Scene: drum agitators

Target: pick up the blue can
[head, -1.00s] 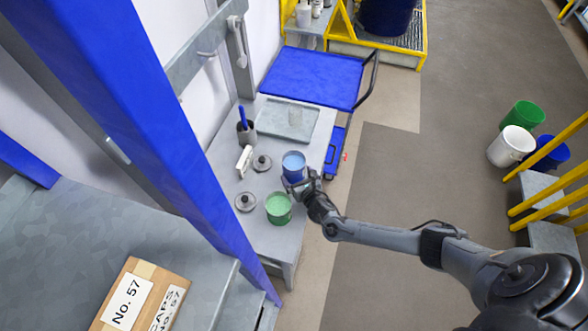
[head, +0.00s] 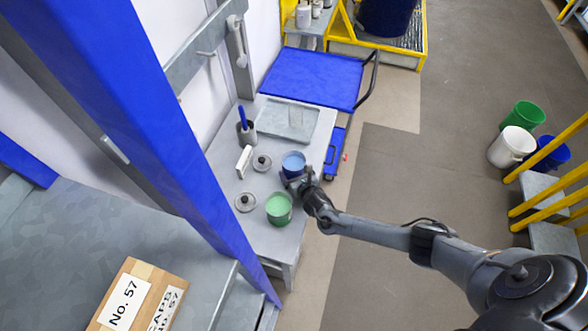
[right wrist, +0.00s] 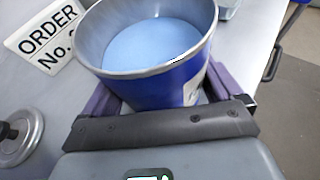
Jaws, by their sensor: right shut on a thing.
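The blue can (head: 293,161), open-topped and filled with light blue, stands upright on the grey bench (head: 233,219). It fills the upper middle of the right wrist view (right wrist: 165,85), where its metal rim and dark blue wall show. My right gripper (head: 290,176) is shut on the can, with one finger at each side of its wall in the right wrist view (right wrist: 160,98). I cannot tell whether the can's base touches the bench. My left gripper is not in view.
A green can (head: 279,209) stands close in front of the blue can. Two round lids (head: 245,202), a white order sign (head: 244,160), a pen holder (head: 246,132) and a grey tray (head: 290,121) are also on the bench. A blue cart (head: 312,78) stands behind.

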